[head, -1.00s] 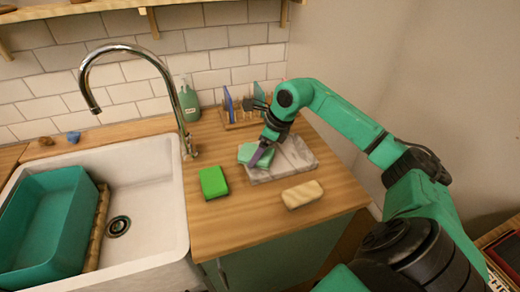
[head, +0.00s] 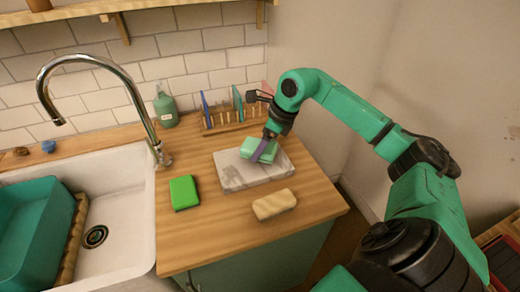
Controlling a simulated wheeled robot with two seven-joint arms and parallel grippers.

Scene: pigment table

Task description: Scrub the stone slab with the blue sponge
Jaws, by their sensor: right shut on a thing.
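The stone slab (head: 236,175) is pale grey and marbled, and lies flat on the wooden counter right of the sink. A pale blue-green sponge (head: 251,146) is at the slab's back right part; it is the bluest of the sponges in view. My right gripper (head: 264,152) is shut on this sponge from above. The sponge appears to rest on the slab, though the finger hides part of it. My left gripper is not in view.
A bright green sponge (head: 184,192) lies left of the slab and a beige sponge (head: 274,204) lies in front of it. A rack (head: 228,127) with upright items and a green soap bottle (head: 165,107) stand behind. The white sink (head: 133,215) with its tall tap is at left.

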